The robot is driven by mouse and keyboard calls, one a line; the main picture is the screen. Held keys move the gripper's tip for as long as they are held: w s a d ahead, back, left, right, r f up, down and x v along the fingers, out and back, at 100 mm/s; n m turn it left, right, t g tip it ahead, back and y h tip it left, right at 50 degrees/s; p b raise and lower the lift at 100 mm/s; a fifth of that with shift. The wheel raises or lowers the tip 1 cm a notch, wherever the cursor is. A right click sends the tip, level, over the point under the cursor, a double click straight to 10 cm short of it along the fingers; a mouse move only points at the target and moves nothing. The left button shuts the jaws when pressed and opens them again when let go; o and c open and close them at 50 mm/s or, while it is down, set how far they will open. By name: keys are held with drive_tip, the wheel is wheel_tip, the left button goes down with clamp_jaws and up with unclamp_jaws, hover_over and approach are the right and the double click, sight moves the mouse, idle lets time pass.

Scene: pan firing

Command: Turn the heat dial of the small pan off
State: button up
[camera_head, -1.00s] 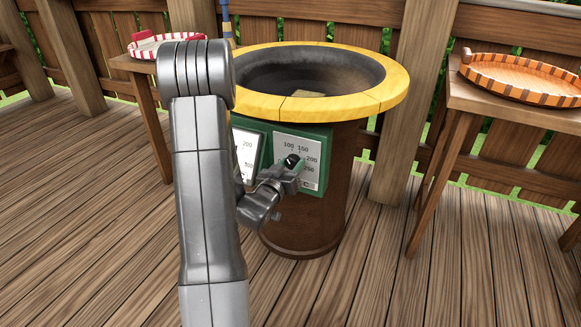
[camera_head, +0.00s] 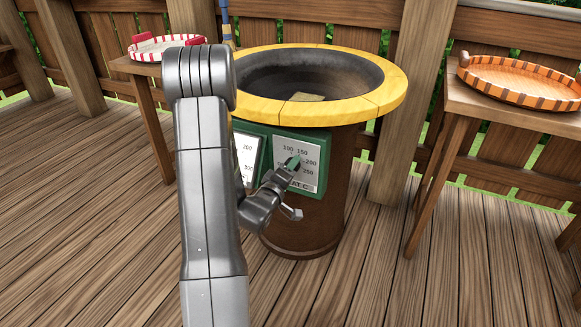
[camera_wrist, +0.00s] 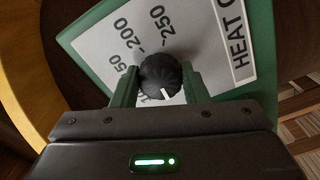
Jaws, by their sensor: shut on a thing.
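A black round dial (camera_wrist: 160,73) with a white pointer mark sits on a pale scale plate (camera_wrist: 207,42) reading numbers up to 250 and "HEAT C", framed in green. In the wrist view my gripper (camera_wrist: 159,84) has one green finger on each side of the dial and is shut on it. The white mark points towards the gripper's body, away from the visible numbers. In the head view my gripper (camera_head: 293,163) reaches the right-hand plate (camera_head: 309,176) on the fire pit's front and hides the dial.
The round brown fire pit (camera_head: 320,210) has a yellow rim (camera_head: 386,98) above the plates. A second plate (camera_head: 247,153) is partly behind my arm. A red-and-white tray (camera_head: 150,48) and an orange tray (camera_head: 520,82) stand on side tables. The wooden floor right of the pit is clear.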

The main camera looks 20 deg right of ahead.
drive_tip(key=shift+n+p, duration=1.15)
drive_tip(key=shift+n, duration=2.65)
drive_tip(key=o, duration=1)
drive_tip(key=shift+c, duration=0.2)
drive_tip(key=p+v, duration=0.1)
drive_tip(key=v, duration=1.3)
drive_tip(key=shift+d, duration=0.1)
